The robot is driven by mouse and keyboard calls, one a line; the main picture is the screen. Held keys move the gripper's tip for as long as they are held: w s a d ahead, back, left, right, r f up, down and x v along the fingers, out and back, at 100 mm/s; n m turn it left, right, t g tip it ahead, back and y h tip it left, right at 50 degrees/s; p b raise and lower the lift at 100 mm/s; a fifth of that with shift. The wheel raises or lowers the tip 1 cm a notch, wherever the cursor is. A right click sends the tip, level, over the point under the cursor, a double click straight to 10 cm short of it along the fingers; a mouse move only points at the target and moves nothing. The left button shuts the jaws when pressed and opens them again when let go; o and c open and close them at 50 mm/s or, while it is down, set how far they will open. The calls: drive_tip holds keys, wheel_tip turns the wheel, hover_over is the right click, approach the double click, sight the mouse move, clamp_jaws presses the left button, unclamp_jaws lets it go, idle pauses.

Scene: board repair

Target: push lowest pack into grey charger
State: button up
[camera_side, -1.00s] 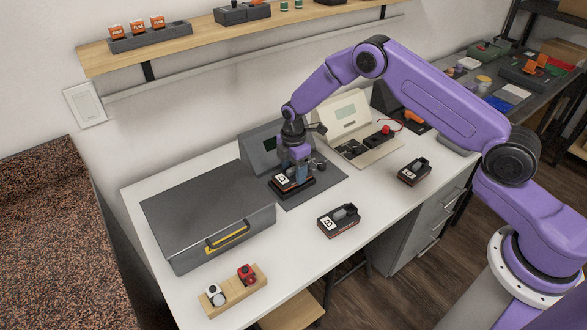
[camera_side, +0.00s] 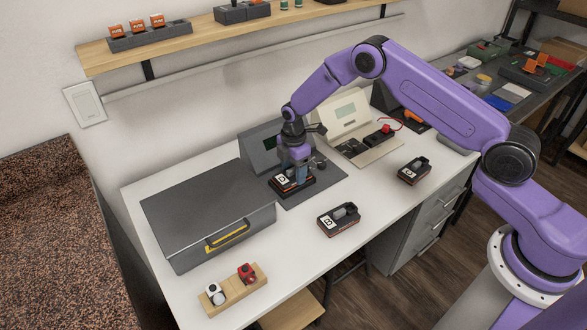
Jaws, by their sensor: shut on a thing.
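A black battery pack (camera_side: 284,181) with a white label and orange trim sits at the dark cradle of the grey charger (camera_side: 260,149). My gripper (camera_side: 298,180) points down over this pack and is shut on it. Whether the pack is fully seated I cannot tell. A second pack (camera_side: 338,219), labelled B, lies on the table in front of the charger. A third pack (camera_side: 413,171) lies on the table to the right. The charge levels are too small to read.
A dark grey case (camera_side: 200,205) with a yellow-marked handle stands left of the charger. A beige charger unit (camera_side: 351,120) stands to the right. A wooden block (camera_side: 230,294) with red and white items is at the front left. The white tabletop between the packs is clear.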

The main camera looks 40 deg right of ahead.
sight(294, 168)
drive_tip(key=shift+f, duration=0.35)
idle(0.4)
drive_tip(key=o, duration=1.2)
drive_tip(key=shift+o, duration=0.2)
drive_tip(key=shift+r, duration=1.55)
drive_tip(key=shift+r, duration=2.95)
